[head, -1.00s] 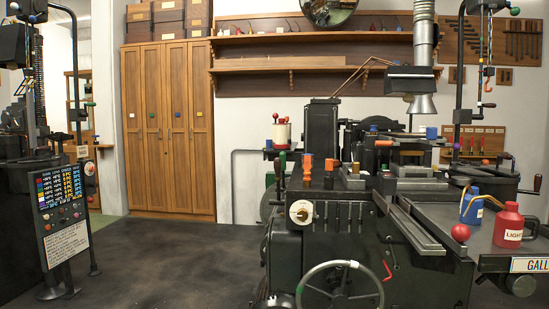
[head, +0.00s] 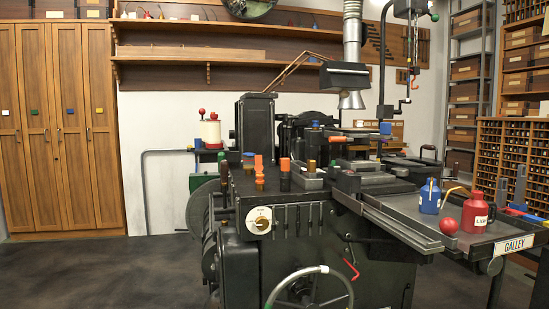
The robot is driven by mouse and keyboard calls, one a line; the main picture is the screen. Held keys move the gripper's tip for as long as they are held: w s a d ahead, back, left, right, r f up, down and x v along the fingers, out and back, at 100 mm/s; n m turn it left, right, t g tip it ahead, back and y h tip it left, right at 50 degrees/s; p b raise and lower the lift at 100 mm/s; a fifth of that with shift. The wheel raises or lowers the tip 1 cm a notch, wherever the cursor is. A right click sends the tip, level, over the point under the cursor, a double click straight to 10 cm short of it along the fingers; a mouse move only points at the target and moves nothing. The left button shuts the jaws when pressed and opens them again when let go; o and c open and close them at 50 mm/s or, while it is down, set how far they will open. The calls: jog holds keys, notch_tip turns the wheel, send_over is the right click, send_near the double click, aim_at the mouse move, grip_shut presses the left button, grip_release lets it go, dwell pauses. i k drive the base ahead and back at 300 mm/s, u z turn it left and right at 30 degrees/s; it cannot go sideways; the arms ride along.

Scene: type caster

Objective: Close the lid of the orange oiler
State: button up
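Small oilers stand on top of the dark casting machine (head: 240,215), in the middle of the head view. My gripper is not in view.
A dial and a handwheel (head: 305,290) are on the machine's front. The galley table (head: 500,232) at right holds a blue can (head: 430,198), a red bottle (head: 476,211) and a red ball knob (head: 448,226). Dark floor (head: 100,270) at left is clear.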

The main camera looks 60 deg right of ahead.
aim_at(258, 167)
jog(key=z, duration=0.75)
jog(key=i, duration=0.7)
jog(key=z, duration=0.75)
